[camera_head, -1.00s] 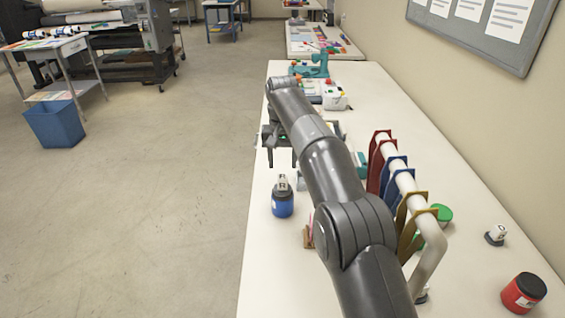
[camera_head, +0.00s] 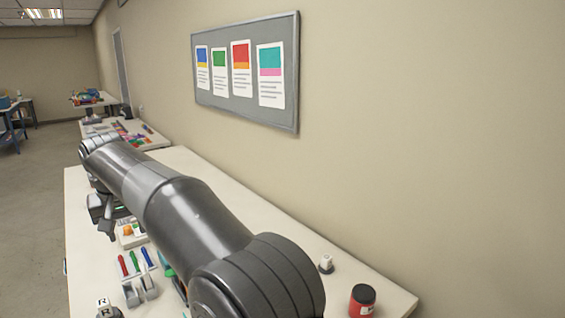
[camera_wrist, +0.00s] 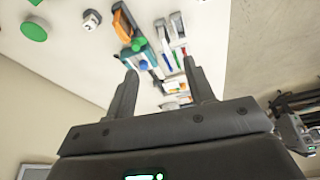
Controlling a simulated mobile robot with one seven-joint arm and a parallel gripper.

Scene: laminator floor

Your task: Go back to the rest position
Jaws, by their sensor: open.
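My gripper (camera_wrist: 160,92) is open in the wrist view, its two dark fingers apart with nothing held between them. In the head view my gripper (camera_head: 108,220) hangs at the far end of my arm, above the left side of the white table (camera_head: 348,270). My arm stretches across the table from the lower middle to the left and hides much of the tabletop. In the wrist view the table (camera_wrist: 70,50) lies beyond the fingers.
Red, green and blue pens (camera_head: 134,261) lie near a grey tape dispenser (camera_head: 141,290). A notice board (camera_head: 247,75) hangs on the wall. Open floor (camera_head: 38,205) lies left.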

